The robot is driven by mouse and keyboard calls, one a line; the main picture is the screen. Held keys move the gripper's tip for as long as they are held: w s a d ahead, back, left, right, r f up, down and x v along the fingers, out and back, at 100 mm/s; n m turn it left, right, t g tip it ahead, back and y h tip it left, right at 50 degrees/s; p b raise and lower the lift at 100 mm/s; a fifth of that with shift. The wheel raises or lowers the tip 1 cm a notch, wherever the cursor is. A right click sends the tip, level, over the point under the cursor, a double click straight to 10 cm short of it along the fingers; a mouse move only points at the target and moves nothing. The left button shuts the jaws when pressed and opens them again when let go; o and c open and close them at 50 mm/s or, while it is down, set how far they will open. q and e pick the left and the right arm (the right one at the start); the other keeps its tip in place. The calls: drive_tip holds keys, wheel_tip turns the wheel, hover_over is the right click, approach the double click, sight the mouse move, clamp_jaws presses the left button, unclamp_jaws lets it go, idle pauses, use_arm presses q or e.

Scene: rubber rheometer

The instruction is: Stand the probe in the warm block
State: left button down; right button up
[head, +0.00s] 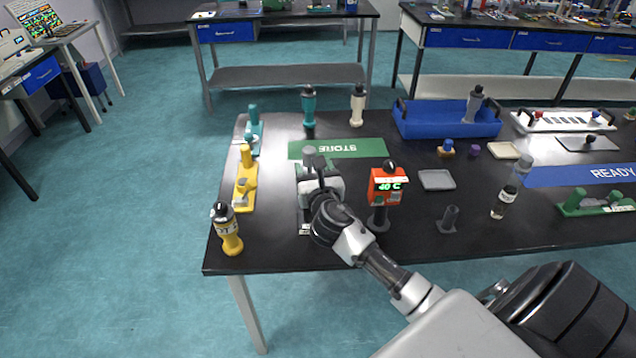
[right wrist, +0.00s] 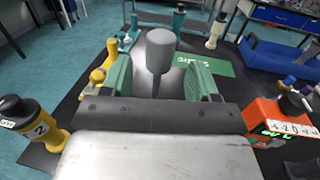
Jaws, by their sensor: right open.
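A grey piece with a thick round top and thin stem (right wrist: 160,48) stands upright between the fingers of my right gripper (right wrist: 162,78); it may be the probe. The fingers are apart on either side of it, with gaps showing. A red unit with a 40 C display (head: 386,187), perhaps the warm block, stands just to the right. Its red side also shows in the right wrist view (right wrist: 262,122). My left gripper is out of view.
A yellow bottle (head: 228,232) stands at the front left corner, with a yellow holder (head: 245,185) behind it. A green STORE mat (head: 365,149) lies behind the device. A grey tray (head: 436,180) and dark grey holder (head: 449,220) are to the right. A blue bin (head: 425,122) is farther back.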

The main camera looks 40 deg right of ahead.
drive_tip(key=v, duration=0.5)
drive_tip(key=s+a+f+m+g+y, duration=0.1)
drive_tip(key=s+a+f+m+y, duration=0.2)
drive_tip(key=f+m, duration=0.35)
drive_tip(key=a+f+m+g+y, duration=0.2)
drive_tip(key=a+f+m+y, duration=0.1)
drive_tip(key=a+f+m, duration=0.4)
drive_tip(key=s+f+m+g, duration=0.35)
drive_tip(key=s+f, duration=0.45)
drive_tip(key=f, duration=0.6)
drive_tip(key=s+f+m+g, duration=0.35)
drive_tip(key=s+f, duration=0.35)
drive_tip(key=f, duration=0.6)
drive_tip(key=s+f+m+g, duration=0.2)
drive_tip(key=s+f, duration=0.2)
drive_tip(key=s, duration=0.4)
drive_tip(key=s+f+m+g, duration=0.1)
drive_tip(key=s+f+m, duration=0.2)
drive_tip(key=s, duration=0.6)
drive_tip(key=s+f+m+g, duration=0.2)
drive_tip(key=s+f, duration=0.4)
drive_tip(key=s, duration=0.3)
drive_tip(key=shift+s+f+m+g+y, duration=0.2)
drive_tip(key=shift+f+m+g+y, duration=0.15)
drive_tip(key=shift+m, duration=0.4)
drive_tip(key=shift+r, duration=0.15)
